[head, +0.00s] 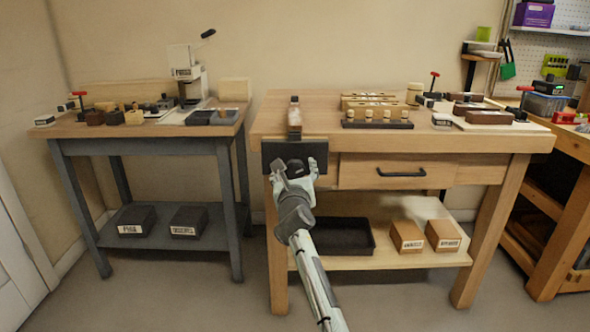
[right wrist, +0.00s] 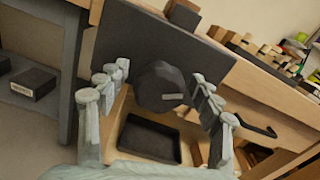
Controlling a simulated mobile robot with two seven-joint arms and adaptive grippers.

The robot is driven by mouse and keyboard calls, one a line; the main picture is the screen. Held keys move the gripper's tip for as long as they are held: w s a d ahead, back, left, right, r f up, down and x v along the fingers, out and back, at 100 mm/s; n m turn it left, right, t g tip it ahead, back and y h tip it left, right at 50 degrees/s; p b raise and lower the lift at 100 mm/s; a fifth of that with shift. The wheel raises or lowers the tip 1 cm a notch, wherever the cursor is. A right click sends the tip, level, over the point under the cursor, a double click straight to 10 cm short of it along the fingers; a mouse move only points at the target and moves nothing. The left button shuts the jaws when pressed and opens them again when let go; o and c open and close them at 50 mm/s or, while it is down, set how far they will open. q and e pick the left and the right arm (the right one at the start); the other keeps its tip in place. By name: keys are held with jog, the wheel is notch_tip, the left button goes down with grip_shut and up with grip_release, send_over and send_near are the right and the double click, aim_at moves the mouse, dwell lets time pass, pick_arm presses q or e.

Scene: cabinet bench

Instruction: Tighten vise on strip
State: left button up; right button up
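The vise shows as a dark, wide jaw plate (head: 316,152) on the front left of the wooden bench; the jaw also shows in the right wrist view (right wrist: 130,42). A dark round knob (right wrist: 160,88) stands out from its front. A brown wooden piece, seemingly the strip (right wrist: 183,15), shows at the plate's top edge, and in the head view (head: 294,136); how firmly it is held cannot be told. My right gripper (head: 296,172) is in front of the vise. Its fingers (right wrist: 160,98) are spread on either side of the knob, with gaps visible. My left gripper is out of view.
A bottle (head: 294,112) stands on the bench just behind the vise. A drawer with a black handle (head: 401,173) is to the right. Below are a black tray (head: 345,236) and two labelled boxes. A grey table (head: 145,147) stands left, across a gap.

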jog(key=c, duration=1)
